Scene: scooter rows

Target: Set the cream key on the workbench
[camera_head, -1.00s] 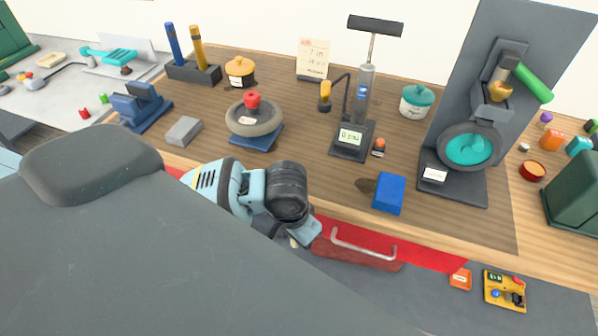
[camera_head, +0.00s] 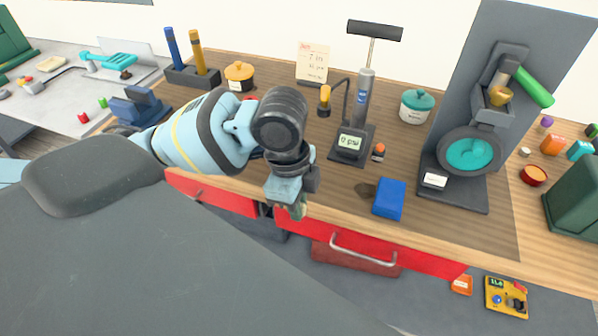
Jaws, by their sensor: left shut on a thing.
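My left gripper (camera_head: 290,205) is at the front edge of the workbench (camera_head: 330,190), left of the middle, pointing down. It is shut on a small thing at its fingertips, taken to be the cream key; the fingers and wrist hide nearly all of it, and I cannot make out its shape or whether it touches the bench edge. My right gripper is not in view.
A blue block (camera_head: 389,199) lies near the front edge, right of my gripper. A pump with a display (camera_head: 350,143) stands behind. A dark stand with a teal disc (camera_head: 470,153) is at right. Bare wood lies between gripper and blue block.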

